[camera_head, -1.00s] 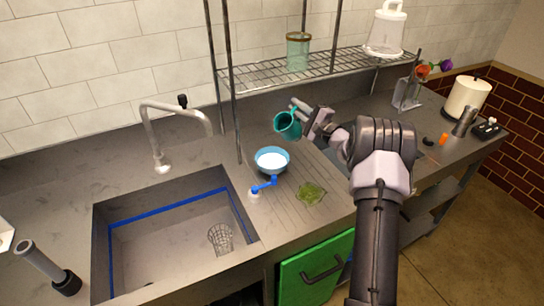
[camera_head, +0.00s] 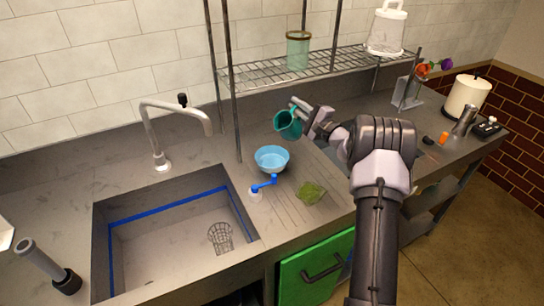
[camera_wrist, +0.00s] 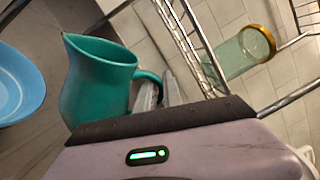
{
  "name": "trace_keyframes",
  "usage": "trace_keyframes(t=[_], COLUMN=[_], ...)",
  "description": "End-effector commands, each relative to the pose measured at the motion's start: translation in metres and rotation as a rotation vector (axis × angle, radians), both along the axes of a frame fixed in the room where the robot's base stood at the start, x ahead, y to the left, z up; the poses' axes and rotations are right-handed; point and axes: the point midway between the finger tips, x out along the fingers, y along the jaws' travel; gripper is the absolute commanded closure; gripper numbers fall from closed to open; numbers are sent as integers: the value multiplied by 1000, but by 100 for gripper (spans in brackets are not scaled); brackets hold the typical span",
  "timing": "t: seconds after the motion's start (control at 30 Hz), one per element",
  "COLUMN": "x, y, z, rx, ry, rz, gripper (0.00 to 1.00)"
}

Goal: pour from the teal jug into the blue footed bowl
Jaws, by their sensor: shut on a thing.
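The teal jug (camera_head: 288,125) is held in the air above the counter, behind and slightly right of the blue footed bowl (camera_head: 272,160) in the head view. It looks tilted, and no stream shows from it. My gripper (camera_head: 303,110) is shut on the jug's handle. In the wrist view the jug (camera_wrist: 100,85) has its spout at the upper left, and the gripper fingers (camera_wrist: 158,92) are at its handle. The bowl (camera_wrist: 18,88) is partly cut off at the left edge there, apart from the jug. Its foot is hidden, and its inside looks plain light blue.
A blue-handled item (camera_head: 263,187) and a green cloth-like item (camera_head: 311,193) lie in front of the bowl. The sink (camera_head: 165,245) is at left. A shelf post (camera_head: 229,90) stands behind the bowl; the wire rack (camera_head: 315,68) carries a glass jar (camera_head: 298,50).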

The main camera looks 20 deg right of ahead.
Motion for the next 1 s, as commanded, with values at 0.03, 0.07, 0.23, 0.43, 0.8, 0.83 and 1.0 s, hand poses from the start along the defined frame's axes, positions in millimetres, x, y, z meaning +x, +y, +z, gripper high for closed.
trace_keyframes(t=[0.03, 0.07, 0.23, 0.43, 0.8, 0.83, 1.0], x=[0, 0, 0, 0, 9, 10, 14], y=[0, 0, 0, 0, -29, -31, -38], z=[1, 1, 1, 1, -17, -20, -36], rx=[1, 1, 1, 0, 344, 380, 528], ry=[-2, -2, -2, -1, 145, 160, 224], rz=[-1, -1, -1, 0, 2, 3, 7], gripper=[100, 100, 100, 100, 100, 100, 100])
